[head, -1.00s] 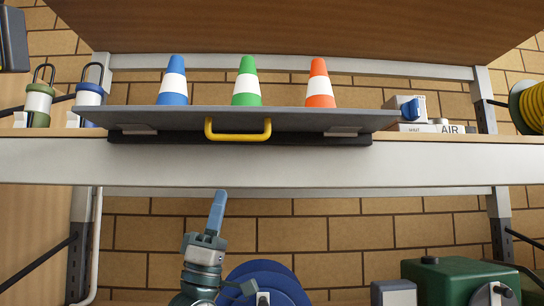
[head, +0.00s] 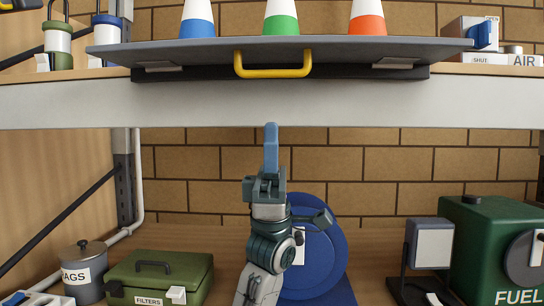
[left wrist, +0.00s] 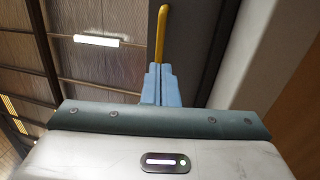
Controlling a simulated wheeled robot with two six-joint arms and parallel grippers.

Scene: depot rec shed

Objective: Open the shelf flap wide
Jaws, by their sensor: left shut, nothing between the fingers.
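The shelf flap (head: 340,49) is a grey panel at the front of the upper shelf, seen nearly edge-on and lying about flat. A yellow handle (head: 273,72) hangs from its front edge; it also shows in the left wrist view (left wrist: 161,32), just beyond the fingertips. My left gripper (head: 271,135) is below the handle, pointing up, with its blue fingers shut and empty. In the left wrist view the fingers (left wrist: 160,84) are together, in line with the handle; I cannot tell whether they touch it. My right gripper is not in view.
Blue, green and orange cones (head: 281,20) stand behind the flap's edge. Below are a green filters box (head: 160,278), a blue reel (head: 318,255) and a fuel can (head: 490,240).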

